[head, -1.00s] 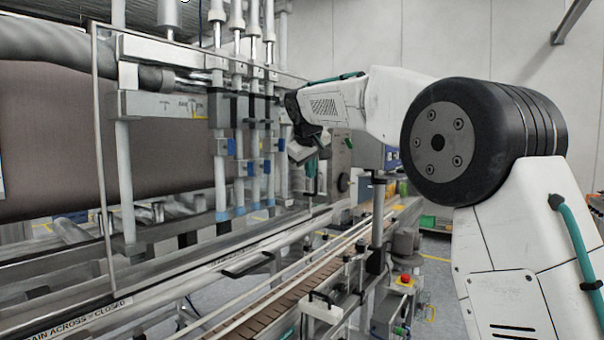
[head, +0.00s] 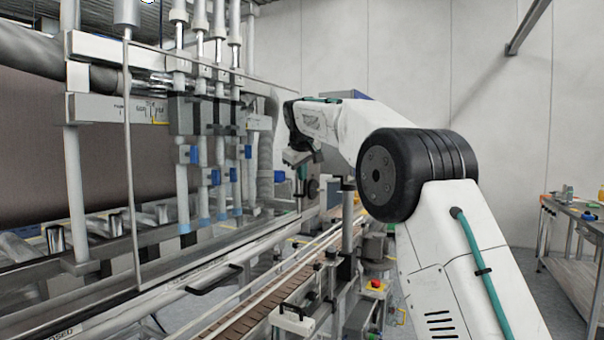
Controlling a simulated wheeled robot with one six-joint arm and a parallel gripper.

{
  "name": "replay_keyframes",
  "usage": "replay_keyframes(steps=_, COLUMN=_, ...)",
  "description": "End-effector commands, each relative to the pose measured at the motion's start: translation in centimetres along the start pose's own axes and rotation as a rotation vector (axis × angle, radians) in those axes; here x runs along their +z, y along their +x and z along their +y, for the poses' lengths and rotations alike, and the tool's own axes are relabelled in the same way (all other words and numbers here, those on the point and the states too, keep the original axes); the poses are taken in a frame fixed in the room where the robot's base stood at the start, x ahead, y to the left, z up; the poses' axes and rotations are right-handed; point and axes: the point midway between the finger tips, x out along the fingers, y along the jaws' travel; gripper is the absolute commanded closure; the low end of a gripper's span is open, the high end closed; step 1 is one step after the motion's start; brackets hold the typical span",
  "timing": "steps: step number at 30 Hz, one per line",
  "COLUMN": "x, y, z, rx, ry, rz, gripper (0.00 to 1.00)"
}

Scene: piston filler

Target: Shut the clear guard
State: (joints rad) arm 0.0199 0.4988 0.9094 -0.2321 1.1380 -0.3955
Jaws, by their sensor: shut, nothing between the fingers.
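The clear guard (head: 131,160) is a see-through panel with a thin grey frame, in front of the filler's nozzles in the head view. Its upright edge stands left of the nozzles. A black handle (head: 214,280) sits low along the guard's bottom rail. Lettering ending in "CLOSED" runs partly out of view at the lower left. I cannot tell how far the guard is open. My gripper (head: 300,160) is small and partly hidden by my wrist. It is shut and empty, right of the nozzles, above and to the right of the handle, and apart from it.
A conveyor (head: 232,324) with brown slats runs along the machine's front. A red button on a yellow box (head: 375,286) stands beside it. A workbench (head: 575,245) is at the far right.

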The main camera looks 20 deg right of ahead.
Motion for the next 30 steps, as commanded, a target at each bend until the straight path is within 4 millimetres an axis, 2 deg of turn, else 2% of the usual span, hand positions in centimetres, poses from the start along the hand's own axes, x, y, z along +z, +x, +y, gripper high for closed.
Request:
replay_keyframes(steps=2, x=-0.2, y=0.0, z=0.5, rx=0.012, ry=0.001, rz=0.013, gripper=1.00)
replay_keyframes(steps=7, x=-0.3, y=-0.4, z=-0.1, rx=0.012, ry=0.000, rz=0.013, gripper=1.00)
replay_keyframes(steps=13, x=-0.5, y=-1.9, z=-3.1, rx=0.005, ry=0.000, rz=0.007, gripper=1.00)
replay_keyframes(steps=21, x=-0.1, y=-8.0, z=-2.8, rx=0.007, ry=0.006, rz=0.002, gripper=1.00)
replay_keyframes(steps=27, x=0.0, y=-10.8, z=-2.6, rx=0.008, ry=0.008, rz=0.000, gripper=1.00)
replay_keyframes(steps=30, x=0.1, y=-11.4, z=-2.7, rx=0.007, ry=0.008, rz=-0.002, gripper=1.00)
